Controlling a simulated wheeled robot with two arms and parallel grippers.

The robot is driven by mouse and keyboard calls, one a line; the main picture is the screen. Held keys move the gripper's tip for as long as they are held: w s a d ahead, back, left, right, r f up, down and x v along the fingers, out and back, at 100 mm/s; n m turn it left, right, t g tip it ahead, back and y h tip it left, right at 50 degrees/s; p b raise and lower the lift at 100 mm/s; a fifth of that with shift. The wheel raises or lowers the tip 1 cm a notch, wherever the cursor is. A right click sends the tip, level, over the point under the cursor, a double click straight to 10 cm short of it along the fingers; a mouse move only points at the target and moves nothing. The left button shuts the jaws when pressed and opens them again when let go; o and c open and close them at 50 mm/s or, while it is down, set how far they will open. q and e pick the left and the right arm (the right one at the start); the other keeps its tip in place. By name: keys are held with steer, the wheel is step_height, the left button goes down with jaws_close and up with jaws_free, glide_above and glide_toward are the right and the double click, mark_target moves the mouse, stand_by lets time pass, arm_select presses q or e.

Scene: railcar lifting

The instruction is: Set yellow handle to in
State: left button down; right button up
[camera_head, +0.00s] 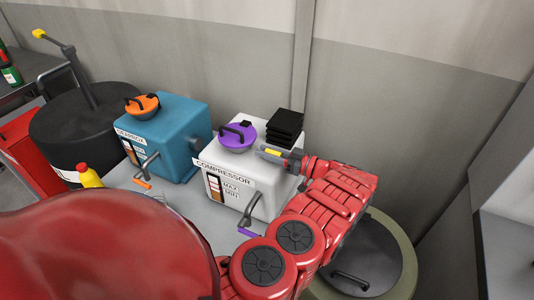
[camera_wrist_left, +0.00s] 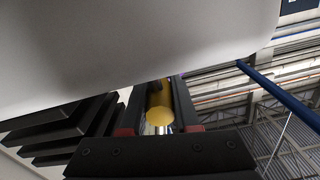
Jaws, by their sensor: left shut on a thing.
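A yellow handle (camera_head: 271,152) is at the side of the white compressor box (camera_head: 270,190), near its top right. My left gripper (camera_head: 279,155) reaches it from the right and is shut on it. In the left wrist view the yellow handle (camera_wrist_left: 160,108) is a round yellow piece with a shiny metal part, lying between the two dark fingers of the left gripper (camera_wrist_left: 153,96). The far end of the handle is hidden. My right gripper is not in view.
A purple-lidded pot (camera_head: 233,136) and a stack of black plates (camera_head: 285,127) sit on the compressor. A blue box (camera_head: 178,135) with an orange knob stands left of it. A black drum (camera_head: 85,125) carries another yellow-tipped lever (camera_head: 40,34). A grey wall stands close behind.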

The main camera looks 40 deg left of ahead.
arm_select(q)
steer(key=c, duration=0.7)
jaws_free()
steer(key=shift+f, duration=0.25)
steer(key=shift+o, duration=0.2)
steer(key=b+v, duration=0.5)
steer(key=v, duration=0.7)
steer(key=shift+r, duration=0.1)
